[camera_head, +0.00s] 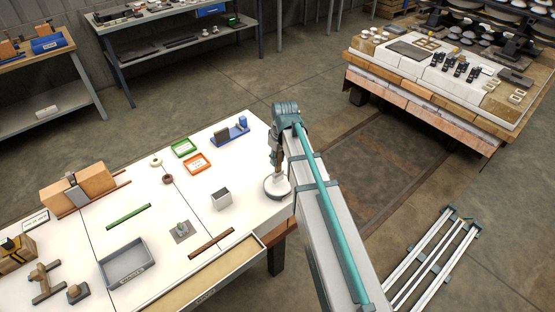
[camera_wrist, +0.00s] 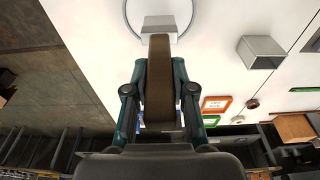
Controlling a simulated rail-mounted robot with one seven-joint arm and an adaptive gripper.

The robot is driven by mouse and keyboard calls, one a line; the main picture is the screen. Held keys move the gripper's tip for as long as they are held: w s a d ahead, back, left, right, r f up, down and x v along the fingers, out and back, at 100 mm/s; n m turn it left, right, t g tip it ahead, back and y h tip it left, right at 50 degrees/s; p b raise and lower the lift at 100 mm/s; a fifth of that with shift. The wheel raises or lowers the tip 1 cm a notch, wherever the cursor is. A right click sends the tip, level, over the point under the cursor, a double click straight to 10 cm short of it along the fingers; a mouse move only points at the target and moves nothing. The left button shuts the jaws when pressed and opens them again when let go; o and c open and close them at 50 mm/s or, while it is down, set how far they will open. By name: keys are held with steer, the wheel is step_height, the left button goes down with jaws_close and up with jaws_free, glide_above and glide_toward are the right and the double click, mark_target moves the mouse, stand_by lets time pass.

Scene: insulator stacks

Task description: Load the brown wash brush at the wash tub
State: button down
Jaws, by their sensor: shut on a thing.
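The brown wash brush (camera_wrist: 159,80) is between the teal fingers of my gripper (camera_wrist: 158,98) in the wrist view. My gripper is shut on it. In the head view, the brush (camera_head: 275,166) hangs below my arm's end, over a round white tub (camera_head: 277,194) near the table's right edge. I take this as the wash tub. Its thin round rim (camera_wrist: 126,14) shows at the top of the wrist view. A pale grey block (camera_wrist: 158,28) shows at the brush's far end; I cannot tell whether it belongs to the brush. Whether the brush touches the tub is hidden.
A grey open box (camera_head: 221,198) stands left of the tub. Red (camera_head: 196,163) and green (camera_head: 184,148) trays and a blue stand (camera_head: 230,134) lie behind it. A brown strip (camera_head: 211,245) lies in front. White table surface around the tub is clear.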

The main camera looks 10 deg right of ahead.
steer(key=shift+r+p, duration=1.3)
steer(key=shift+r, duration=1.1)
